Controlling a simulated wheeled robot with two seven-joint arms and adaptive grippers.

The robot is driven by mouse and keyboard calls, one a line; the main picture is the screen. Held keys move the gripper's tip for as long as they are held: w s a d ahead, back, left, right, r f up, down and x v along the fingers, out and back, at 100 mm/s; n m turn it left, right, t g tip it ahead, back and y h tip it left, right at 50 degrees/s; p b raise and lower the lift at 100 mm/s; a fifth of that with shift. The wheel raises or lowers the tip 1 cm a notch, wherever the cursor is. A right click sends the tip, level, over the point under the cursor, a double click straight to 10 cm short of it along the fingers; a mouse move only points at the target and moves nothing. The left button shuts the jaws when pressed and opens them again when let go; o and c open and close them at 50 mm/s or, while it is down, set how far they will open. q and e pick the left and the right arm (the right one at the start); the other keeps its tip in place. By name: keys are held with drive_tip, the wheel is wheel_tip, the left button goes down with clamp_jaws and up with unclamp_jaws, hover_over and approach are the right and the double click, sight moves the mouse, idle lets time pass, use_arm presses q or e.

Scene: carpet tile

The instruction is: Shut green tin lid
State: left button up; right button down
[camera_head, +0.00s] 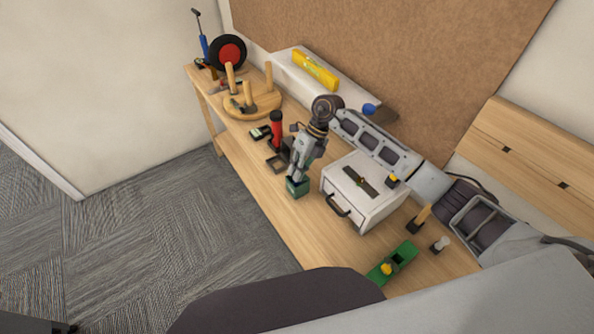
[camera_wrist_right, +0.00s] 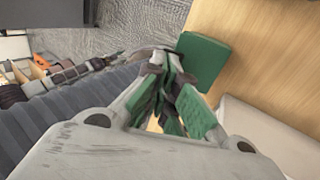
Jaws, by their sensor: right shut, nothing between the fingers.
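The green tin (camera_head: 298,188) is a small box on the wooden bench, left of a white drawer box. My right gripper (camera_head: 297,176) is shut and empty, pointing down right at the tin's top. In the right wrist view a flat green panel (camera_wrist_right: 204,60) of the tin shows just beyond the fingertips of my right gripper (camera_wrist_right: 172,62). More green shows beside and between the fingers. The fingers hide part of the tin, so I cannot tell how far its lid is open or whether they touch it. My left gripper is not in view.
The white drawer box (camera_head: 362,192) stands close to the right of the tin. A red-and-black tool (camera_head: 277,132) and an upturned wooden stool (camera_head: 252,103) are further back. A green plane-like tool (camera_head: 392,263) lies nearer. The bench's front edge is close to the tin.

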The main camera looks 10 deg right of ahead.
drive_tip(key=shift+s+a+f, duration=0.1)
drive_tip(key=shift+f, duration=0.1)
drive_tip(key=shift+s+a+f+h+b, duration=0.2)
drive_tip(key=shift+a+f+h+b, duration=0.15)
drive_tip(key=shift+a+f+b, duration=0.3)
drive_tip(key=shift+s+a+f+h+b, duration=0.15)
drive_tip(key=shift+a+f+h+b, duration=0.3)
drive_tip(key=shift+b, duration=0.4)
drive_tip(key=shift+d, duration=0.15)
drive_tip(key=shift+r, duration=0.1)
drive_tip(key=shift+r+p, duration=0.4)
drive_tip(key=shift+r, duration=0.25)
drive_tip(key=shift+r, duration=0.15)
